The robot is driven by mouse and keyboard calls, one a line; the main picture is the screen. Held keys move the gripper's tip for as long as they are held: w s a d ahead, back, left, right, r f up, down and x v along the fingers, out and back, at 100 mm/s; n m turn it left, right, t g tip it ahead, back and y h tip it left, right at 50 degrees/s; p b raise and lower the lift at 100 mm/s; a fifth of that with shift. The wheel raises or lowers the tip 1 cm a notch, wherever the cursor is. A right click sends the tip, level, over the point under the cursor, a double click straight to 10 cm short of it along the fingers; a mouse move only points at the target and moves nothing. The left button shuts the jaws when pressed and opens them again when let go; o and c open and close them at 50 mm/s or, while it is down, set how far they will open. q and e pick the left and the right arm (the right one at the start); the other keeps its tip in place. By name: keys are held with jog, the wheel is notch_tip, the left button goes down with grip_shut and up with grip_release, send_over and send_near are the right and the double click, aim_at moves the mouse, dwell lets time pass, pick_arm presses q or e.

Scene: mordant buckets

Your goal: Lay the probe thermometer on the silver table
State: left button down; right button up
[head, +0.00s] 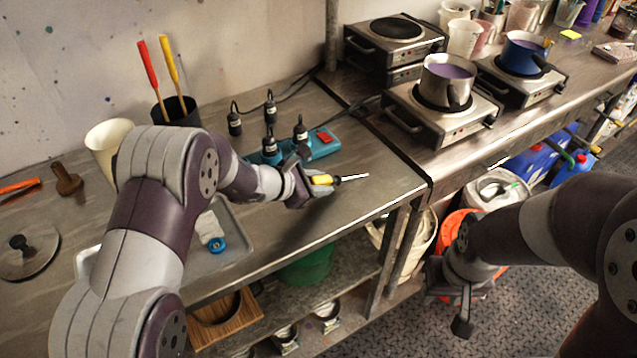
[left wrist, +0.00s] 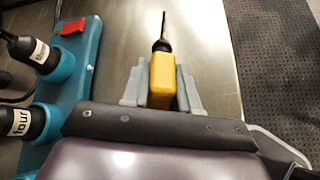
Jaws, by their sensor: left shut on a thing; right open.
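The probe thermometer (head: 322,180) has a yellow handle and a thin metal probe. My left gripper (head: 308,183) is shut on its yellow handle, with the probe pointing right in the head view. In the left wrist view the yellow thermometer (left wrist: 162,75) sits between the grey fingers of the left gripper (left wrist: 162,85), its probe pointing away over bare metal. The silver table (head: 375,185) lies beneath it; I cannot tell whether the thermometer touches the top. My right gripper (head: 458,300) is open and empty, off the table's front, above the floor.
A teal power strip (head: 325,148) with a red switch and several black plugs lies just behind the left gripper. A grey tray (head: 240,240) is left of it. Hot plates with pots (head: 447,82) stand on the bench at right. Bare tabletop lies around the probe tip.

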pick_arm(q)
jog(key=shift+r, duration=0.1)
jog(key=c, duration=0.8)
grip_release()
jog(key=v, duration=1.2)
jog(key=shift+s+a+r, duration=0.15)
jog(key=shift+s+a, duration=0.05)
jog(key=shift+s, duration=0.05)
